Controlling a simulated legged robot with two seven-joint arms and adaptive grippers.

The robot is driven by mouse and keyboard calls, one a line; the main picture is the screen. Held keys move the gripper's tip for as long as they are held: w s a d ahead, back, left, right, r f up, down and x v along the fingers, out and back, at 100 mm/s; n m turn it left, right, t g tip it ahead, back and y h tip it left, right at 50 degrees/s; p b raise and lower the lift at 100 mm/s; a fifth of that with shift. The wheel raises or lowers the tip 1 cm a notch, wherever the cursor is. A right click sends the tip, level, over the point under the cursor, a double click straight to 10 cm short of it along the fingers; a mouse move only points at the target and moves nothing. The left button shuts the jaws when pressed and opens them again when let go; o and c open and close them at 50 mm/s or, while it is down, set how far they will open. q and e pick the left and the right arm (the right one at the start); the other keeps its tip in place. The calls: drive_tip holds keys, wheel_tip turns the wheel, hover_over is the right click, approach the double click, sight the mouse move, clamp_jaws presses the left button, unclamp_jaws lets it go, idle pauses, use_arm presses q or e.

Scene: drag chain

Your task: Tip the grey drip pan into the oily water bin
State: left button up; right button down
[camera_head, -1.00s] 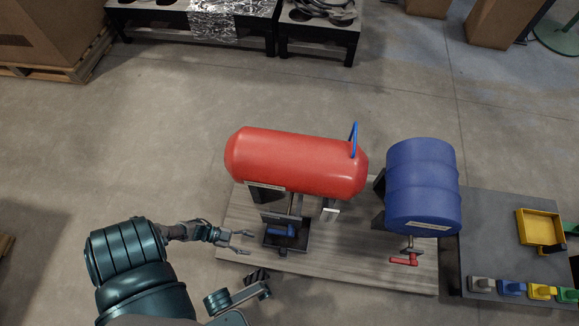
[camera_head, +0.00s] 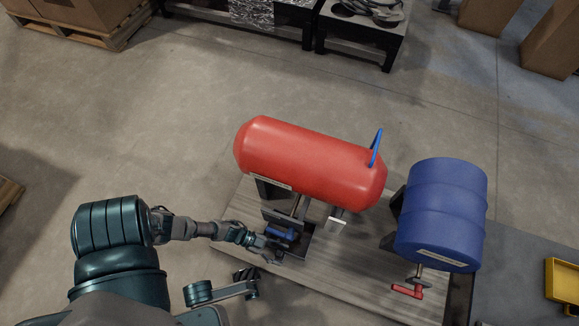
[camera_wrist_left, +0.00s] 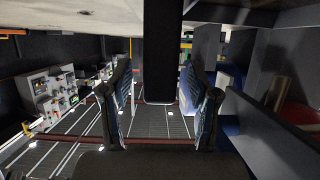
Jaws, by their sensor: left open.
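The dark grey drip pan (camera_head: 298,250) sits on the wooden board under the red tank, beneath a blue fitting (camera_head: 282,233). My left gripper (camera_head: 272,249) is at the pan's near left edge, its fingers spread. In the left wrist view, the two ridged fingers (camera_wrist_left: 160,85) stand apart, with a dark bar (camera_wrist_left: 162,50) between and beyond them. I cannot tell whether that bar is the pan's handle or whether the fingers touch it. No bin is clearly identifiable as the oily water bin.
A yellow tray (camera_head: 564,280) is at the right edge.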

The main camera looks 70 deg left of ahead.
use_arm(q)
drive_tip(key=shift+r, duration=0.1)
clamp_jaws()
idle(0.3)
